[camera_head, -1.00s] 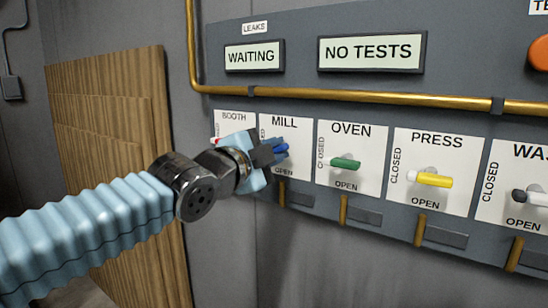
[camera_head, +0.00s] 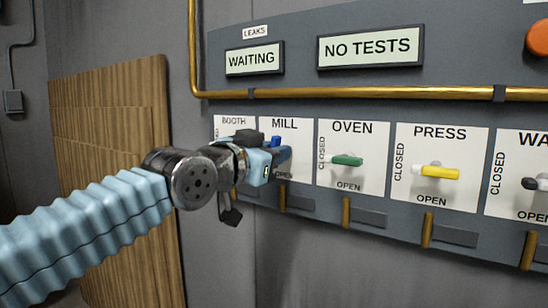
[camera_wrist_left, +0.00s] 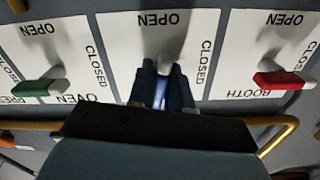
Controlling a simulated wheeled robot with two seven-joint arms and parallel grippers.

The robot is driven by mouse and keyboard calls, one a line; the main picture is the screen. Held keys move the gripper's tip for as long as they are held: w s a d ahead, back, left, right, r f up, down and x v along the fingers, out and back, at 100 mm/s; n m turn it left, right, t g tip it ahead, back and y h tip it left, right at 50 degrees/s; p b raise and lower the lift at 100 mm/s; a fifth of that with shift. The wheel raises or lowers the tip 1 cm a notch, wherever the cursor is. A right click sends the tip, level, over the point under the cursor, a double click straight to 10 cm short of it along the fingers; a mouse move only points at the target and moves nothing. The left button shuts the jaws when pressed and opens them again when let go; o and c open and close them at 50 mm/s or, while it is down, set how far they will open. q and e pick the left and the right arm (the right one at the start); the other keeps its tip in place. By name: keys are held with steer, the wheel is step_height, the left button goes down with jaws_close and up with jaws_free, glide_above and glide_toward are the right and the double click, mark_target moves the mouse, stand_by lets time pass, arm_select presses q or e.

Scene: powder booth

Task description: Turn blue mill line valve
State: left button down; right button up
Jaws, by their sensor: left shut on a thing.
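The blue mill valve handle (camera_head: 276,141) is on the white MILL card (camera_head: 303,127) of the grey wall panel. Only a small blue part shows above my left gripper (camera_head: 281,156) in the head view. My right gripper is out of view.
The green oven handle (camera_head: 347,160) and yellow press handle (camera_head: 438,172) are to the right. The red booth handle (camera_wrist_left: 280,79) is close beside my gripper in the left wrist view. A brass pipe (camera_head: 390,94) runs above the cards. The signs read WAITING and NO TESTS.

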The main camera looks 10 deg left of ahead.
arm_select(q)
steer(key=shift+f+n, duration=0.1)
steer(key=shift+n, duration=1.1)
steer(key=c, duration=1.2)
jaws_free()
steer(key=shift+o, duration=0.2)
steer(key=b+v, duration=0.2)
steer(key=v, duration=1.1)
steer(key=shift+s, duration=0.4)
steer(key=shift+a, duration=0.1)
